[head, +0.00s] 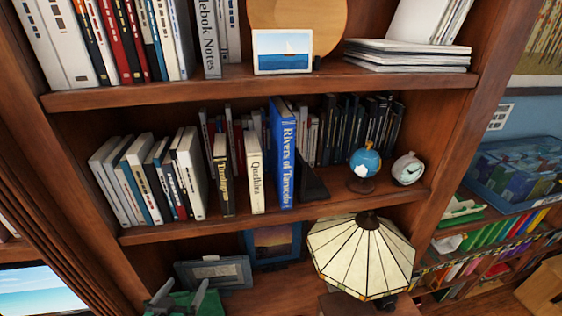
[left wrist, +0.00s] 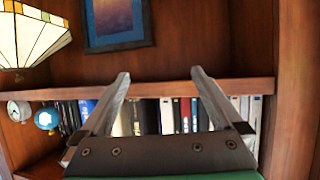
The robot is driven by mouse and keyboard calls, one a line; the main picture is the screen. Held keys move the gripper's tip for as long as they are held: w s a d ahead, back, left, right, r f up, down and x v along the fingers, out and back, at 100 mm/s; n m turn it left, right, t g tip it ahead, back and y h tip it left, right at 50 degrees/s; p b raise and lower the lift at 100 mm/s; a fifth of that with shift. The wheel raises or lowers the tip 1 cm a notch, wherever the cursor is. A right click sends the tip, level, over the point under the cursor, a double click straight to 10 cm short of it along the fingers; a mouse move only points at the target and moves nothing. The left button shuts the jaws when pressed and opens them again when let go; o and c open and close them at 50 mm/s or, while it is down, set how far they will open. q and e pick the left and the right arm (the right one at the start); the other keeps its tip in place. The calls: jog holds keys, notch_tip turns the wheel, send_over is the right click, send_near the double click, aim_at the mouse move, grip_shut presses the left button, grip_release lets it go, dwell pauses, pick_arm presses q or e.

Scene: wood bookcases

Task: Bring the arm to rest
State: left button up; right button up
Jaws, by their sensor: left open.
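My left gripper (head: 182,288) shows at the bottom edge of the head view, with its two grey fingers apart and a green body below them. It is in front of the lower shelf area, below the row of books. In the left wrist view its fingers (left wrist: 160,75) are spread with nothing held between them. The picture there is turned over, with the shelf edge and the book row behind the fingers. My right gripper is in neither view.
Near the gripper stand a grey picture frame (head: 215,272) and a stained-glass lamp (head: 362,255). Above are a blue book (head: 281,160), a globe (head: 365,163) and a clock (head: 407,169) on the middle shelf (head: 300,211).

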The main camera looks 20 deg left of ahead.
pick_arm(q)
jog(key=w+d+r+m+t+h, duration=0.1)
jog(key=w+d+r+t, duration=0.15)
jog(key=r, duration=0.65)
jog(key=w+d+r+t, duration=0.15)
jog(key=d+r, duration=0.25)
jog(key=r, duration=0.6)
jog(key=w+d+r+m+t+h, duration=0.1)
jog(key=d+r+t, duration=0.2)
jog(key=r, duration=0.6)
jog(key=s+d+r+t+h, duration=0.1)
jog(key=s+d+r+t, duration=0.1)
jog(key=s+r, duration=0.3)
jog(key=s+d+r+m+t+h, duration=0.1)
jog(key=s+r, duration=0.4)
jog(key=r, duration=0.6)
jog(key=s+d+r+m+t+h, duration=0.1)
jog(key=s+d+r+t, duration=0.2)
jog(key=r, duration=0.5)
jog(key=shift+s+t, duration=0.9)
notch_tip(320, 180, down, 52)
jog(key=b, duration=5.2)
